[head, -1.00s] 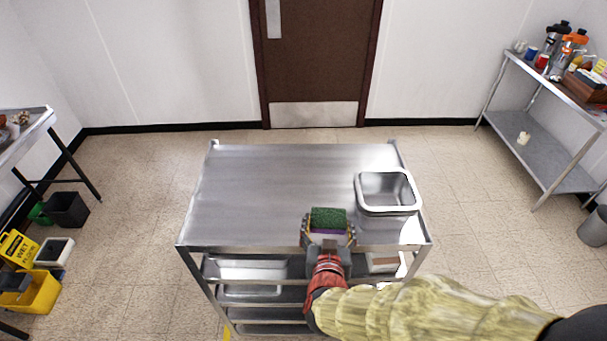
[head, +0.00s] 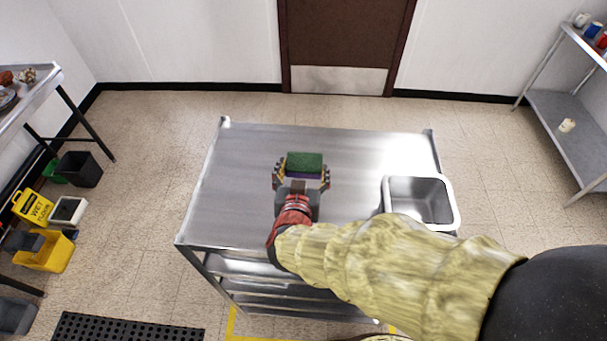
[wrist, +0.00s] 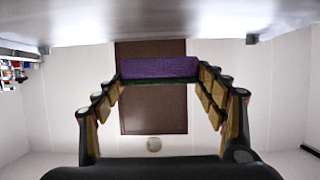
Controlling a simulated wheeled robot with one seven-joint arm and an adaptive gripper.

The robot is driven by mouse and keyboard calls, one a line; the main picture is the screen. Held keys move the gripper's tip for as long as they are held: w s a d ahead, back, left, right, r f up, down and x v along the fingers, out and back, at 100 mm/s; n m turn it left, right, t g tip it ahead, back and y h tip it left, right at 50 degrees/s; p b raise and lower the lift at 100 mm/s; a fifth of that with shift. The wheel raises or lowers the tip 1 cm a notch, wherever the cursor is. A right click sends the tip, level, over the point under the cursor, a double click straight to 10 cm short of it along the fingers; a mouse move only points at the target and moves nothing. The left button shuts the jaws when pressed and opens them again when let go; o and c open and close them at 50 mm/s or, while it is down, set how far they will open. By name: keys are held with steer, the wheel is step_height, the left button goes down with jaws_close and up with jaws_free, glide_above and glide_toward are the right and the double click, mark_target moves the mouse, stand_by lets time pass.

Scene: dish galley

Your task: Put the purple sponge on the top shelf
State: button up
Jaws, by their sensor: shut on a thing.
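The purple sponge (head: 304,163) has a green scouring layer facing up, with a thin purple strip below it. My gripper (head: 302,172) is shut on the sponge, with one finger at each end. It holds the sponge over the middle of the steel cart's top shelf (head: 235,195). In the wrist view, which appears upside down, the purple face of the sponge (wrist: 160,67) is turned toward the shelf surface (wrist: 160,18). A gap shows between them in that view; its exact height is hard to tell.
A steel pan (head: 420,203) stands on the shelf's right side, right of my gripper. The shelf's left and back are bare. Low corner posts rise at the back. A side table (head: 30,90) is at left, a rack (head: 580,130) at right, a yellow bucket (head: 45,250) at lower left.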

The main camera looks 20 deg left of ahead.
mark_target(302, 167)
steer(key=w+f, duration=0.1)
steer(key=f, duration=0.1)
steer(key=w+a+f, duration=0.1)
steer(key=w, duration=0.1)
steer(key=w+a+f+b, duration=0.1)
steer(key=w+f, duration=0.1)
steer(key=shift+f, duration=0.3)
steer(key=shift+w+f, duration=0.2)
steer(key=shift+f, duration=0.1)
steer(key=shift+w+a+f+b, duration=0.15)
steer(key=shift+f+b, duration=0.3)
steer(key=shift+f, duration=1.15)
steer(key=shift+f, duration=0.1)
steer(key=o, duration=0.7)
steer(key=shift+s+r, duration=0.25)
steer(key=p+v, duration=0.1)
steer(key=v, duration=1)
steer(key=shift+s, duration=0.25)
